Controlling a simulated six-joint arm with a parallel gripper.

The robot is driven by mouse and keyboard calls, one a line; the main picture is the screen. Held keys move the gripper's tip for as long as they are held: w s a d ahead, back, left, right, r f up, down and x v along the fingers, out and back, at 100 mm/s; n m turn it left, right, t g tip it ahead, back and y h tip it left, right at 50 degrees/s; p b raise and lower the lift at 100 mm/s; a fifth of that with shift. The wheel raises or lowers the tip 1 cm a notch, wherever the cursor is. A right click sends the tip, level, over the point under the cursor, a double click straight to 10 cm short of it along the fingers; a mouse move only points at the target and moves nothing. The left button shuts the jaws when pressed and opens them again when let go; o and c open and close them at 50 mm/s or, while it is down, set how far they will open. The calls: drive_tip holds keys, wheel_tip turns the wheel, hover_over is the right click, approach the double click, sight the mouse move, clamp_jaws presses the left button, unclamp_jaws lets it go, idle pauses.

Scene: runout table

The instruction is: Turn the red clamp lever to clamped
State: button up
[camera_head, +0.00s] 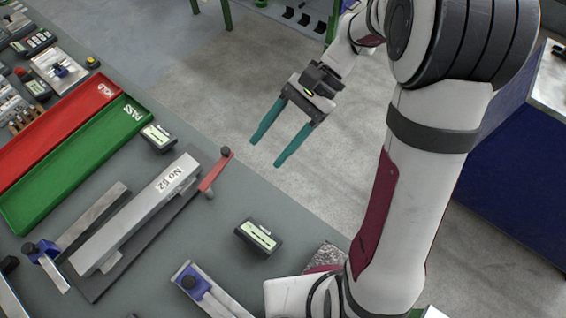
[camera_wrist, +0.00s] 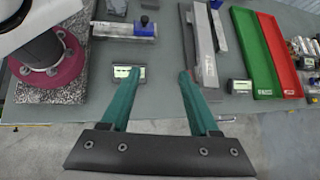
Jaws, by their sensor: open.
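The red clamp lever (camera_head: 215,171) is a short flat bar with a dark round knob at its upper end. In the wrist view my fingers (camera_wrist: 158,74) are spread wide. The fixture (camera_wrist: 203,40) shows there beyond the right finger; I cannot make out the lever, which that finger may hide.
Small display boxes stand near the lever, one above it (camera_head: 158,137) and one to the right (camera_head: 258,237). A green tray (camera_head: 75,160) and a red tray (camera_head: 60,128) lie at left. A blue-and-metal tool (camera_head: 205,290) lies in front. The table edge runs close beside the lever.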

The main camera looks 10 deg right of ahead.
drive_tip(key=s+r+n+t+h, duration=0.1)
drive_tip(key=s+r+h, duration=0.1)
drive_tip(key=s, duration=0.4)
drive_tip(key=shift+s+d+r+n+h, duration=0.35)
drive_tip(key=shift+d+r+n+h, duration=0.1)
drive_tip(key=shift+h, duration=0.15)
